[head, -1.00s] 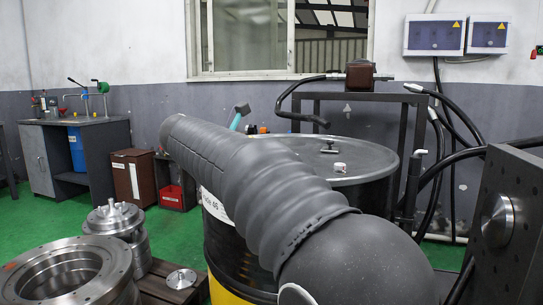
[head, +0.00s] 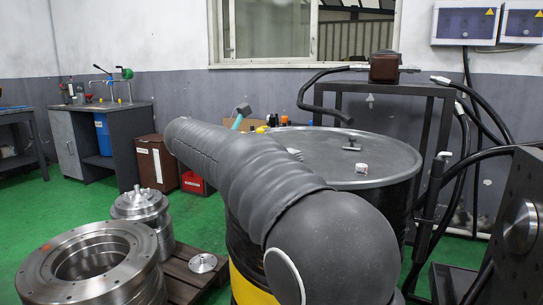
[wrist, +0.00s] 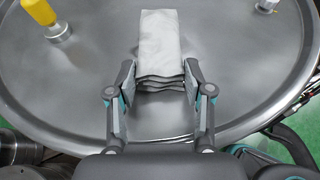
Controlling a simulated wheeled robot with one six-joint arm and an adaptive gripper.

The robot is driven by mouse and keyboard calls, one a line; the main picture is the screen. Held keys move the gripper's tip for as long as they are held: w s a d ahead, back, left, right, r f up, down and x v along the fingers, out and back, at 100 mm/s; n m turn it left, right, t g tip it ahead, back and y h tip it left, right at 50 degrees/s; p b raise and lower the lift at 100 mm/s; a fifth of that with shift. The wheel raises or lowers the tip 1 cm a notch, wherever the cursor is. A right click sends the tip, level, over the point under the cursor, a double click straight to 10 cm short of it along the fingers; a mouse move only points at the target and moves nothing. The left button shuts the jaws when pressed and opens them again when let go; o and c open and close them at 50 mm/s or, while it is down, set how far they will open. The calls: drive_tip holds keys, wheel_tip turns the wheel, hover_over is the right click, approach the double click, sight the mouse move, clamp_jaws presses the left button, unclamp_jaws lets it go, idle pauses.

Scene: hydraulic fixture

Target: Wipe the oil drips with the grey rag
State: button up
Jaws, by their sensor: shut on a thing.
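The grey rag (wrist: 160,40) is a folded, layered pad in the wrist view. My gripper (wrist: 160,76) is shut on its near end, with one finger on each side. The rag is over the grey drum lid (wrist: 90,85); I cannot tell whether it touches it. In the head view the drum lid (head: 385,155) is partly behind my arm, and my gripper is hidden. A small part of the rag (head: 294,153) seems to show past my arm. I cannot make out any oil drips; the lid has only vague darker and lighter shading.
A yellow-topped fitting (wrist: 42,15) and a metal cap (wrist: 266,5) stand on the lid. The lid has a raised rim. A metal frame with black hoses (head: 385,90) stands behind the drum. Machined metal rings (head: 95,260) sit at the left, and a dark plate (head: 520,225) at the right.

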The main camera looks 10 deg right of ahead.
drive_tip(key=shift+w+a+f, duration=0.15)
drive_tip(key=shift+w+a, duration=0.4)
drive_tip(key=shift+a, duration=0.2)
drive_tip(key=shift+w+a+f, duration=0.1)
drive_tip(key=shift+w+a, duration=0.4)
drive_tip(key=shift+a, duration=0.2)
drive_tip(key=shift+w+d, duration=0.1)
drive_tip(key=shift+w, duration=0.1)
drive_tip(key=shift+s+d+r, duration=0.15)
drive_tip(key=shift+s+d, duration=0.4)
drive_tip(key=shift+d, duration=0.25)
drive_tip(key=shift+s+d+r, duration=0.1)
drive_tip(key=shift+s+d, duration=0.45)
drive_tip(key=shift+d, duration=0.25)
drive_tip(key=shift+s+d+f+b, duration=0.1)
drive_tip(key=shift+s+d+b, duration=0.1)
drive_tip(key=shift+s+d, duration=0.5)
drive_tip(key=shift+s+d+f+b, duration=0.15)
drive_tip(key=shift+s+d, duration=0.3)
drive_tip(key=shift+d, duration=0.4)
drive_tip(key=shift+r, duration=0.1)
drive_tip(key=shift+s+d+r, duration=0.1)
drive_tip(key=shift+s+d, duration=0.45)
drive_tip(key=shift+d, duration=0.25)
drive_tip(key=shift+s+d, duration=0.55)
drive_tip(key=shift+d, duration=0.2)
drive_tip(key=shift+p, duration=0.3)
drive_tip(key=shift+w+a, duration=0.1)
